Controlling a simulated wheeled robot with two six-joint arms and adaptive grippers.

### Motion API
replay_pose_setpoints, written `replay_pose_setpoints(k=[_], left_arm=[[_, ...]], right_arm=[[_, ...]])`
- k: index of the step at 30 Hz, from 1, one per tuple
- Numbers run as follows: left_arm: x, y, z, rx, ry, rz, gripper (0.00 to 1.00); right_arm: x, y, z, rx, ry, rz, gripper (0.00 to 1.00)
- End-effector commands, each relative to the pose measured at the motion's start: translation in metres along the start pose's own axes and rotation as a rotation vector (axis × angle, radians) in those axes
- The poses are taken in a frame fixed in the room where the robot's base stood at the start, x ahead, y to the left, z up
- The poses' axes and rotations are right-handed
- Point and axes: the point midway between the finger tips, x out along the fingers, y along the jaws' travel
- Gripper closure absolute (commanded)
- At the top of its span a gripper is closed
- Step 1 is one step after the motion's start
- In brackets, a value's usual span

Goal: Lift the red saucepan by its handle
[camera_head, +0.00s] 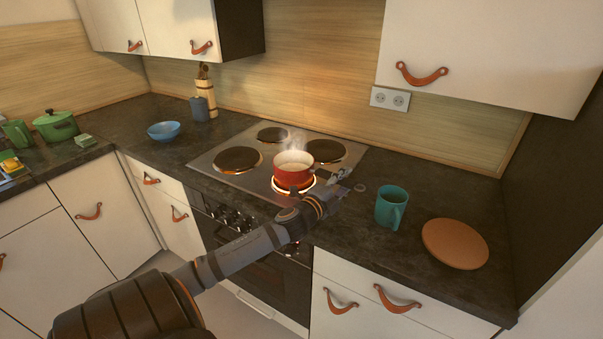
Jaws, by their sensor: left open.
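The red saucepan (293,168) stands upright on the front right burner of the stove, and the burner glows under it. Steam rises from its pale contents. My left gripper (345,173) is open just to the right of the saucepan, over the right edge of the stove, where the handle seems to be. The handle is small and partly hidden by the gripper, so I cannot tell whether the fingers are around it or touching it. My right gripper is not in view.
A teal mug (391,207) and a round brown board (455,244) stand on the counter right of my left gripper. Other hot plates (238,160) lie around the saucepan. A blue bowl (164,131) and a green pot (56,126) are farther left.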

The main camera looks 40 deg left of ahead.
Motion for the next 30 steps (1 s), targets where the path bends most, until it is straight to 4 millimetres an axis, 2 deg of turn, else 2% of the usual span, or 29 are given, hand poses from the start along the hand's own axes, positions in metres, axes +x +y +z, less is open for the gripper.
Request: replay_pose_setpoints(k=[2,12,30], left_arm=[[-0.0001,0.0002,0.0001,0.001,0.000,0.000,0.56],[-0.0003,0.0003,0.0002,0.002,0.000,0.000,1.00],[-0.0001,-0.0050,-0.0007,0.006,0.002,-0.002,1.00]], right_arm=[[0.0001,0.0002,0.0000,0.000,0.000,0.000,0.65],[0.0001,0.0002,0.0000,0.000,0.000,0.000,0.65],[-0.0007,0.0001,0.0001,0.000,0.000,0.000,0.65]])
